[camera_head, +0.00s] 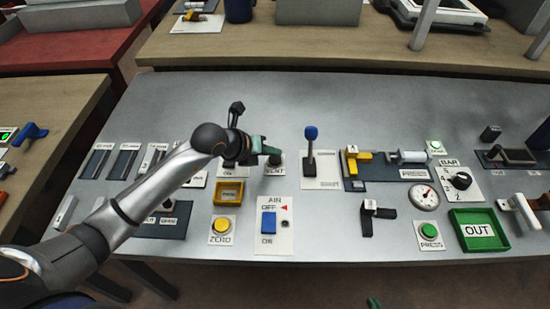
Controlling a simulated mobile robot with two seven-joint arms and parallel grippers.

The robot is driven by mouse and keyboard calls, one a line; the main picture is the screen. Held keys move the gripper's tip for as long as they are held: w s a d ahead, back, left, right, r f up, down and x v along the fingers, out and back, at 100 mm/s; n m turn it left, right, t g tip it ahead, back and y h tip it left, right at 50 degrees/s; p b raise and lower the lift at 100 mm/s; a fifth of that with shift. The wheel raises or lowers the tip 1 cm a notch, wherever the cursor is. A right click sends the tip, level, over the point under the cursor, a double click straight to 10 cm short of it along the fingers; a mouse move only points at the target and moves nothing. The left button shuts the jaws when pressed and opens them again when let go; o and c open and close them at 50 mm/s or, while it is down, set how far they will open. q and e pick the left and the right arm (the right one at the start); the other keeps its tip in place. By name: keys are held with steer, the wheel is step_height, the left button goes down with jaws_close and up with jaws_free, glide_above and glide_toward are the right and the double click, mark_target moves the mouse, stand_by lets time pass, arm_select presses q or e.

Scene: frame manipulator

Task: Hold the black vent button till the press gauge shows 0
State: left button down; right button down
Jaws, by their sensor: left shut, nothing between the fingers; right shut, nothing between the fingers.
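The black vent button (275,160) is on a white plate marked VENT, in the middle of the grey bench. My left gripper (267,151) is shut and empty, with its green fingertips right at the button. I cannot tell whether they touch it or press it down. The press gauge (425,197) is a round white dial with a red needle, right of centre. The needle points up and to the right, but the numbers are too small to read. Only a small green tip of my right gripper (374,303) shows at the bottom edge, shut and apart from the bench.
A blue-knobbed lever (311,150) stands right of the vent button. A yellow ZERO button (221,226), a blue AIR switch (269,222), a green PRESS button (429,231) and a green OUT tray (453,218) line the front. The back of the bench is clear.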

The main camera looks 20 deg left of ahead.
mark_target(272, 162)
arm_select(q)
steer(key=shift+f, duration=0.3)
steer(key=shift+s+f+b, duration=0.1)
steer(key=shift+f+b, duration=0.3)
steer(key=shift+f, duration=0.2)
stand_by(2.1)
steer(key=shift+r+p, duration=0.8)
steer(key=shift+r, duration=0.2)
steer(key=shift+r, duration=0.1)
step_height(272, 162, up, 5)
steer(key=p, duration=0.4)
stand_by(0.3)
